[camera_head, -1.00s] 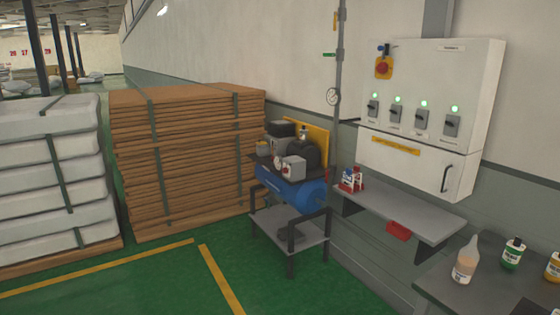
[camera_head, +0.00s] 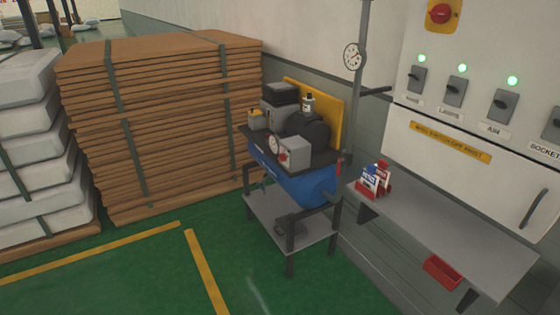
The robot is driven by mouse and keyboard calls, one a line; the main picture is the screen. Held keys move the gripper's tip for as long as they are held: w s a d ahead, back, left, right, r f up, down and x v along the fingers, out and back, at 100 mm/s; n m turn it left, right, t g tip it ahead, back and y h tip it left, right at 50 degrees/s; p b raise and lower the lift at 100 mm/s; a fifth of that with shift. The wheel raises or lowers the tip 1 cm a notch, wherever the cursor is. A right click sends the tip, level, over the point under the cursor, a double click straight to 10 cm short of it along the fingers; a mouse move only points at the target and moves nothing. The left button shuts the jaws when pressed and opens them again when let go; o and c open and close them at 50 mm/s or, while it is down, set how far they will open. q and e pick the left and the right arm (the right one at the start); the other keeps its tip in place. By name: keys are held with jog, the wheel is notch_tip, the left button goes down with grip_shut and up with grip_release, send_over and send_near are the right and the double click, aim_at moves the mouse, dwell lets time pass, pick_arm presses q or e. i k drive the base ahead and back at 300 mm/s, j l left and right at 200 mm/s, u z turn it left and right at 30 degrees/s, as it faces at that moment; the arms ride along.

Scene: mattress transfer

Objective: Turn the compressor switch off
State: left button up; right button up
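A blue air compressor (camera_head: 305,188) stands on a grey metal stand in the middle of the view, against the wall. On its top are a dark motor and pump. A light grey switch box (camera_head: 294,152) with a small red part faces me at the front. I cannot tell the position of that switch. On the wall at right, a white electrical panel (camera_head: 405,115) carries several dark switches, among them one labelled AIR (camera_head: 505,105), with lit green lamps above those fully seen. Neither of my grippers is in view.
Stacked brown boards (camera_head: 160,120) stand left of the compressor, with wrapped white mattresses (camera_head: 30,150) further left. A grey wall shelf (camera_head: 450,235) below the panel holds small red, white and blue items (camera_head: 375,180). A red bin (camera_head: 443,271) hangs under it. Green floor in front is clear.

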aim_at(282, 158)
jog(key=i+j, duration=0.5)
jog(key=i+j+z, duration=0.15)
jog(key=i+j, duration=0.85)
jog(key=i+j+z, duration=0.15)
jog(key=i+j, duration=0.75)
jog(key=j, duration=0.35)
jog(key=i+l+z, duration=0.05)
